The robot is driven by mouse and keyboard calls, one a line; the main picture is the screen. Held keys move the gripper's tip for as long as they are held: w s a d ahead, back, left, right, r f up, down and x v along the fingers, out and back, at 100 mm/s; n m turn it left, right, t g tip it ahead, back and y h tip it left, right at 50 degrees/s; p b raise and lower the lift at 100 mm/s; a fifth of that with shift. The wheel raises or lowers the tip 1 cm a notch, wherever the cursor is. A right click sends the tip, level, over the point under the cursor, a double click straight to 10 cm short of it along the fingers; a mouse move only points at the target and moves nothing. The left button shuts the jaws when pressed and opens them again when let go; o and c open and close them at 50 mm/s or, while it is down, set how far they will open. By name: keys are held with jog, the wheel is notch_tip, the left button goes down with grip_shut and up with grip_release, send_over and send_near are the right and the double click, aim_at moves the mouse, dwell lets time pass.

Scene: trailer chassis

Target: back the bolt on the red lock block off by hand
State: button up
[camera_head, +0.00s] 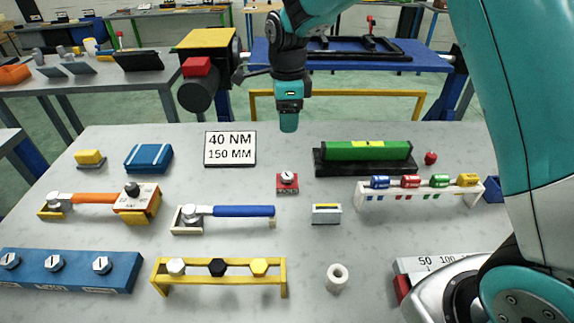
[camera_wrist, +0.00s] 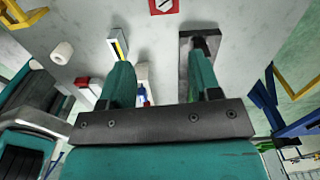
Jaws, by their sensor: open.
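The red lock block (camera_head: 288,187) sits on the grey table near its middle, with a pale bolt (camera_head: 287,175) on its top. In the wrist view the red lock block (camera_wrist: 155,10) is partly cut off at the top edge, with the bolt head (camera_wrist: 165,3) just showing. My gripper (camera_head: 289,122) hangs above the table, higher in the picture than the block and apart from it. In the wrist view my gripper (camera_wrist: 160,72) is open, with nothing between its two teal fingers.
A green level (camera_head: 367,150) lies on a black base right of the block. A blue-handled wrench (camera_head: 235,211) rests left of it, and a small grey block with a yellow strip (camera_head: 327,213) stands nearby. Bare table surrounds the lock block.

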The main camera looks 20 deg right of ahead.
jog(key=m+p, duration=0.1)
jog(key=p, duration=0.3)
send_near(287, 175)
notch_tip(287, 175, down, 9)
jog(key=shift+a, duration=0.1)
jog(key=shift+c, duration=0.2)
jog(key=c, duration=0.9)
